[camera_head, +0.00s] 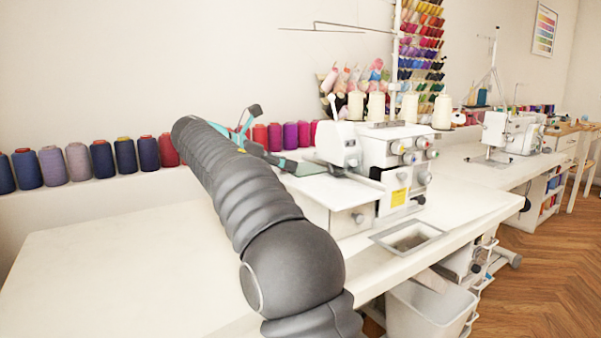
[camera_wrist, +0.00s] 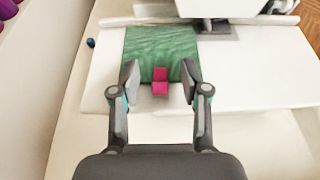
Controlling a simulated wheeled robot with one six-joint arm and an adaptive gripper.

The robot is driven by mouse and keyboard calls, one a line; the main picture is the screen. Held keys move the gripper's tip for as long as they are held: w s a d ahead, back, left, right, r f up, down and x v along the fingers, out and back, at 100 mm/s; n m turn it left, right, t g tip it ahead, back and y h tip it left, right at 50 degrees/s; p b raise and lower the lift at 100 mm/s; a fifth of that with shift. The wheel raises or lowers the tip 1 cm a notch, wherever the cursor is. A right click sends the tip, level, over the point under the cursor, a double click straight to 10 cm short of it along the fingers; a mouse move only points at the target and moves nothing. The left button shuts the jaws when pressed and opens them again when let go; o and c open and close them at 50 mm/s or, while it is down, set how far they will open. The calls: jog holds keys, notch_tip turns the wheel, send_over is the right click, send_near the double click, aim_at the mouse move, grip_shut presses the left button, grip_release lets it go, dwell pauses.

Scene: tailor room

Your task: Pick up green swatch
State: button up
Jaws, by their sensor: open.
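The green swatch (camera_wrist: 160,45) lies flat on the white bed of the sewing machine in the wrist view, under the machine's head side. A small pink-red block (camera_wrist: 160,82) sits on its near edge. My gripper (camera_wrist: 160,75) is open, with one finger on each side of the pink block, over the near part of the swatch. I cannot tell whether the fingertips touch the cloth. In the head view my gripper (camera_head: 245,122) is at the far end of my arm, beside the machine's bed, and a dark green bit of the swatch (camera_head: 287,164) shows there.
The white overlock machine (camera_head: 390,165) stands right of my arm with thread cones (camera_head: 376,107) on top. Thread spools (camera_head: 78,160) line the ledge along the wall. The table's left part (camera_head: 100,260) is clear. A white bin (camera_head: 428,308) stands below the table.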

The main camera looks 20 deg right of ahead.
jog(key=c, duration=0.8)
jog(key=shift+c, duration=0.2)
jog(key=shift+r, duration=0.2)
